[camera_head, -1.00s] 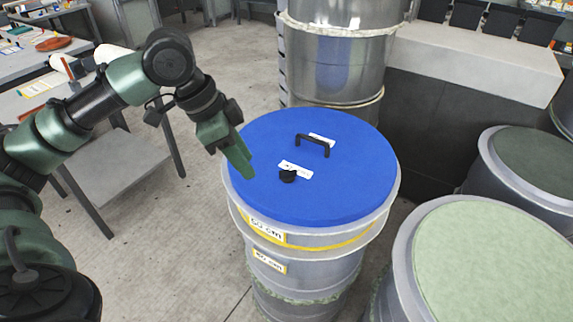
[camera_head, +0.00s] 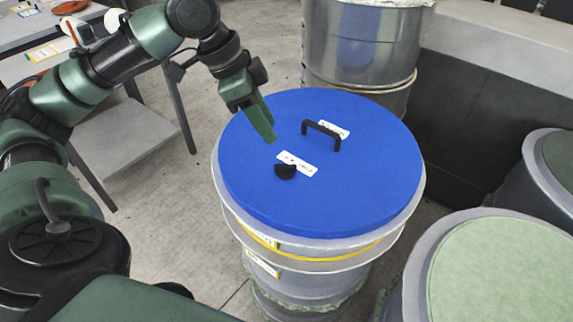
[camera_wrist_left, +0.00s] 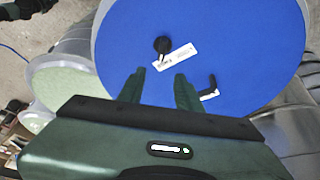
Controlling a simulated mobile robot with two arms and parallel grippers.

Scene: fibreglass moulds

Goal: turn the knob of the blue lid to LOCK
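The round blue lid (camera_head: 350,195) covers a grey drum with a yellow band. Its small black knob (camera_head: 286,171) sits beside a white label (camera_head: 297,163) whose print is too small to read. A black handle (camera_head: 322,131) stands on the lid near a second label. My left gripper (camera_head: 265,123) is above the lid's left part, up and left of the knob and apart from it. In the left wrist view its two fingers (camera_wrist_left: 160,88) are spread with nothing between them, and the knob (camera_wrist_left: 162,45) lies beyond the tips. My right gripper is not in view.
Drums with pale and dark green tops (camera_head: 505,265) stand close at the right. A metal drum (camera_head: 362,45) stands behind the lid, beside a grey wall. A grey table (camera_head: 50,30) is at the upper left. Floor shows between table and drum.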

